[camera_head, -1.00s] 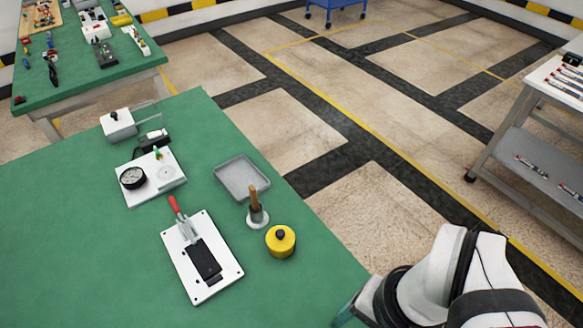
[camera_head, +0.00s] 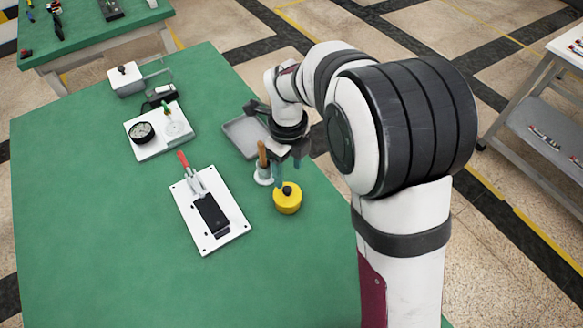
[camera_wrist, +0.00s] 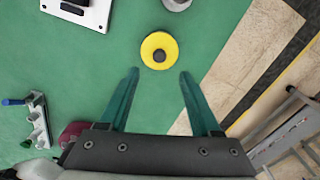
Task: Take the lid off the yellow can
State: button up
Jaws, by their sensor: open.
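The yellow can (camera_head: 287,201) stands upright on the green table, with its lid on and a black knob (camera_head: 287,189) on top. In the wrist view the yellow can (camera_wrist: 160,50) appears from above, beyond the fingertips and roughly centred between them. My gripper (camera_wrist: 158,72) is open and empty, with its two teal fingers apart. In the head view my gripper (camera_head: 289,172) hangs above and just behind the can, apart from it as far as I can tell. My arm partly hides the gripper there.
A wooden-handled tool in a round holder (camera_head: 263,175) stands close beside the can. A grey tray (camera_head: 243,137) lies behind, partly hidden by my arm. A white plate with a red-handled clamp (camera_head: 210,212) is to the left. The table's front left is clear.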

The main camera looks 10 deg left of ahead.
aim_at(287, 189)
jog(key=f, duration=0.7)
jog(key=shift+a+f, duration=0.1)
jog(key=shift+a, duration=0.1)
grip_shut()
